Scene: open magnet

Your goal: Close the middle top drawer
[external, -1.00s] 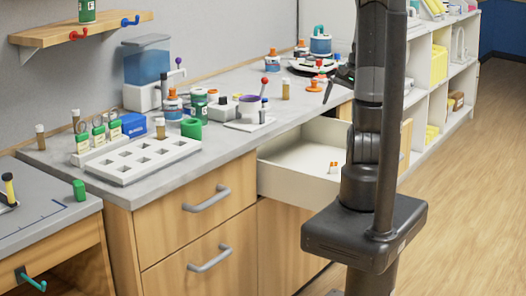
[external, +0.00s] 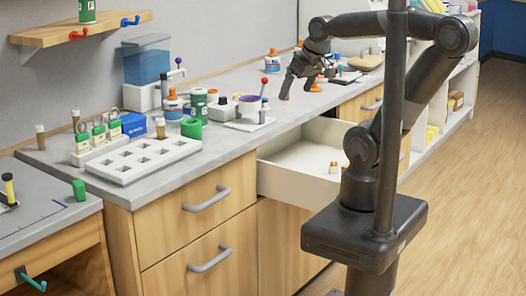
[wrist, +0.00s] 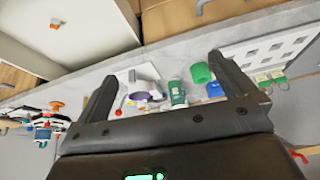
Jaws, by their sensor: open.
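The middle top drawer (external: 292,185) is pulled open below the countertop, between the closed wooden drawers on the left and another drawer on the right. In the wrist view the white drawer (wrist: 85,25) is at the upper left. My gripper (external: 299,91) is open and empty above the counter, behind the drawer, with its fingers pointing down. In the wrist view its spread fingers (wrist: 160,70) have nothing between them.
The counter (external: 232,148) carries a white rack (external: 140,160), a green cup (external: 191,129), bottles and a blue tank (external: 147,63). Several items stand close around my gripper. The wooden floor (external: 470,190) at the right is clear.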

